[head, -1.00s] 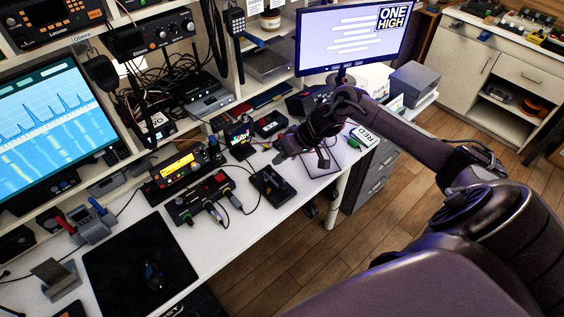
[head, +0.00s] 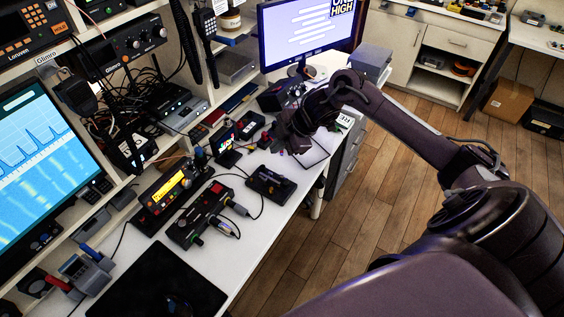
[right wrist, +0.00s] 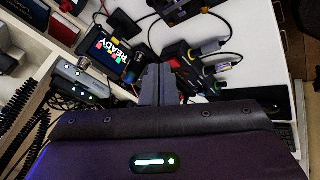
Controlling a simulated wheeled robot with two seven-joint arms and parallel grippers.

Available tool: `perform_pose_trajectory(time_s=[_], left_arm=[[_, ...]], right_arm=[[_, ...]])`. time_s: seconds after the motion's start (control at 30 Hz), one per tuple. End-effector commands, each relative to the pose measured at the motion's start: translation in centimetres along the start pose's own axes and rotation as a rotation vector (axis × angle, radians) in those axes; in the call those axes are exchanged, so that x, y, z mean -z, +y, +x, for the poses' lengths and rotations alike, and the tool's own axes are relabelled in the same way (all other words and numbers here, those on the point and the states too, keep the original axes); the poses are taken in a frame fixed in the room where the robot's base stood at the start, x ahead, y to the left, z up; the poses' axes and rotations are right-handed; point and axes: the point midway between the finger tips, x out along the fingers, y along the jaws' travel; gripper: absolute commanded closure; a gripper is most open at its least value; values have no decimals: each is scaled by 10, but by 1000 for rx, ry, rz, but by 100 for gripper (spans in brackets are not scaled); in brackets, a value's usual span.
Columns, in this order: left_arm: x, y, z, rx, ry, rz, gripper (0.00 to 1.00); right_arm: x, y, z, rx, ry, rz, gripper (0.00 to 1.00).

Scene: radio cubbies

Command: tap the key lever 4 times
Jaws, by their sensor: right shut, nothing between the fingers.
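A small black device with a flat base, which looks like the key (head: 268,183), sits on the white desk; its lever is too small to make out clearly. It seems to show at the top of the right wrist view (right wrist: 177,10). My right gripper (head: 284,146) is above the desk, beyond the key and apart from it. In the right wrist view its fingers (right wrist: 160,84) are together with nothing between them. My left gripper is not in view.
A black box with knobs and cables (head: 200,215), an amber-display radio (head: 165,190) and a small colourful screen (head: 223,138) stand left of the key. A black mat (head: 150,285) lies nearer. A monitor (head: 308,35) stands behind. Bare desk lies before the key.

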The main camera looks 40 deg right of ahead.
Motion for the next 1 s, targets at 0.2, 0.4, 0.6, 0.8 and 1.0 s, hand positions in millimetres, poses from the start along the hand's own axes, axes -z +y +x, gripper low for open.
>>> perform_pose_trajectory(time_s=[0.2,0.4,0.6,0.8,1.0], left_arm=[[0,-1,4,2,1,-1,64],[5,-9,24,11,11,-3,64],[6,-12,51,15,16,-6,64],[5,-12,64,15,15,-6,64],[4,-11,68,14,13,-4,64]], right_arm=[[-2,-2,3,1,0,2,100],[-13,-13,20,1,0,3,100],[-28,-29,41,2,0,3,100],[-39,-39,54,1,0,4,100],[-44,-44,61,1,0,3,100]])
